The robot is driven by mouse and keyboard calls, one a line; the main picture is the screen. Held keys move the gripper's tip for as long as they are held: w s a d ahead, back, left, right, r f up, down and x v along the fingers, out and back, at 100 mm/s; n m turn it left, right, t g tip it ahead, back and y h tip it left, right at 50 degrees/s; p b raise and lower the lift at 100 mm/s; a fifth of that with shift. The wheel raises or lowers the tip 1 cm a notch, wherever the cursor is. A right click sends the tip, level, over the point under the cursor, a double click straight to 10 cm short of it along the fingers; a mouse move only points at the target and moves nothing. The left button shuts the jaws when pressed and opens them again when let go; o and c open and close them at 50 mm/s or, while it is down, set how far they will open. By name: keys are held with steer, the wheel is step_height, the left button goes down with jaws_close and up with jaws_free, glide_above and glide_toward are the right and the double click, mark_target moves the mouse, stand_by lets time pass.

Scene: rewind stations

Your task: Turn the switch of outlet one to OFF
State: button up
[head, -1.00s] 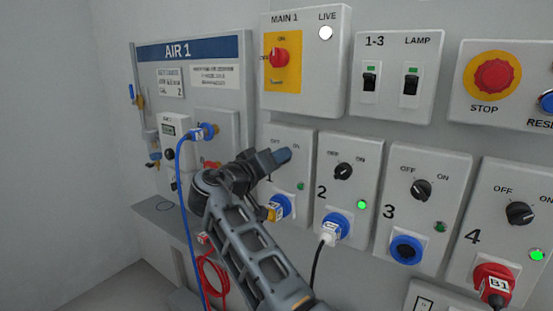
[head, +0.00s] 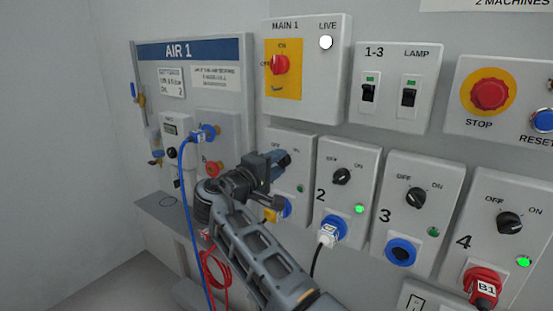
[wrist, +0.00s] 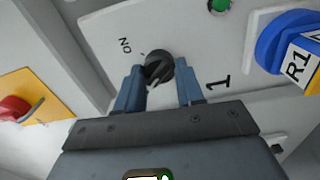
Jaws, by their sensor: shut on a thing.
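The black switch knob of outlet one (wrist: 160,66) sits between my two blue fingers in the wrist view. My gripper (wrist: 158,76) is shut on this knob, with one finger on each side. Which mark the knob points to is not clear. In the head view, my gripper (head: 281,160) is at the outlet one panel (head: 305,150) and hides the knob there. The outlet one lamp (head: 301,188) is dull green, far dimmer than the lamp of outlet two.
A blue socket with a plug labelled R1 (wrist: 300,60) is near the knob. The outlet two panel (head: 350,160) stands close on the right, with a bright green lamp (head: 360,209). MAIN 1 (head: 280,66) is above. A blue hose (head: 180,190) hangs left of my arm.

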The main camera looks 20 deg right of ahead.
steer(key=shift+a+n, duration=0.1)
steer(key=shift+n, duration=0.4)
steer(key=o, duration=1)
steer(key=shift+o, duration=0.2)
steer(key=b+v, duration=0.1)
steer(key=v, duration=0.6)
steer(key=shift+s+a, duration=0.25)
steer(key=shift+f, duration=0.1)
